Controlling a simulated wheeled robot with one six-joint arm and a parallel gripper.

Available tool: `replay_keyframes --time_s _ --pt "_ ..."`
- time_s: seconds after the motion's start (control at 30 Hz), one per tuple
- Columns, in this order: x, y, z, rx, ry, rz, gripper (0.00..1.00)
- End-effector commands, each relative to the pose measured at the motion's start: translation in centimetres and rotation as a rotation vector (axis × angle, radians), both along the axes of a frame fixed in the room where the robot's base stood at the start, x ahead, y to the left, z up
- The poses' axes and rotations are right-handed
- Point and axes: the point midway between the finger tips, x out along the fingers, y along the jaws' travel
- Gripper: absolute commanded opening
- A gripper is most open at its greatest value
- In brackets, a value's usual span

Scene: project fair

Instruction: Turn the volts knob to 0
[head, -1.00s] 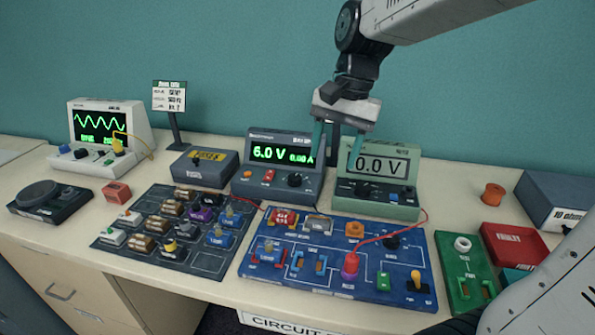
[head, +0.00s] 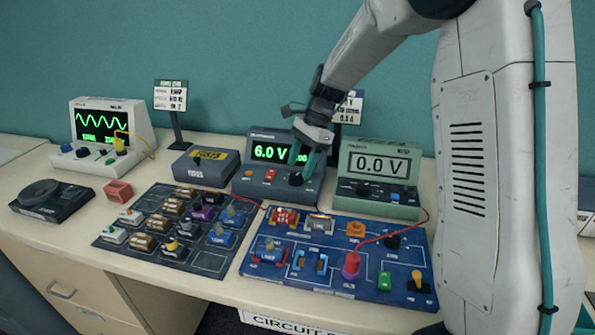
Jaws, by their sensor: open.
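The power supply (head: 254,179) is a dark grey box at the back middle of the table. Its green display (head: 270,152) reads 6.0 V, and my gripper hides part of the current reading. The black volts knob (head: 295,180) is on its front panel, right of the red switch. My gripper (head: 302,172) is open, with its teal fingers pointing down at the knob. The fingertips are right at or around the knob; I cannot tell whether they touch it.
A green multimeter (head: 405,210) reading 0.0 V stands close to the right. A blue circuit board (head: 340,285) with a red lead lies in front. A dark parts mat (head: 205,259) lies front left. A yellow-labelled box (head: 205,170) stands left of the supply.

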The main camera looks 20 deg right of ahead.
Motion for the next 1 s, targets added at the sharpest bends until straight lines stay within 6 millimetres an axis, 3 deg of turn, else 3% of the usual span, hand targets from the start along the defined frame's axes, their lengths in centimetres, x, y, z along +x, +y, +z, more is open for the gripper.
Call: replay_keyframes --time_s 0.2,0.53,0.7,1.0 --pt "-0.2 0.9 -2.3 0.0 0.001 0.002 0.55" --pt "-0.3 1.1 -2.6 -0.001 -0.001 0.001 0.55" --pt "-0.3 1.1 -2.6 -0.001 -0.001 0.001 0.11" --pt "-0.2 1.1 -2.6 -0.001 -0.001 0.023 0.11"
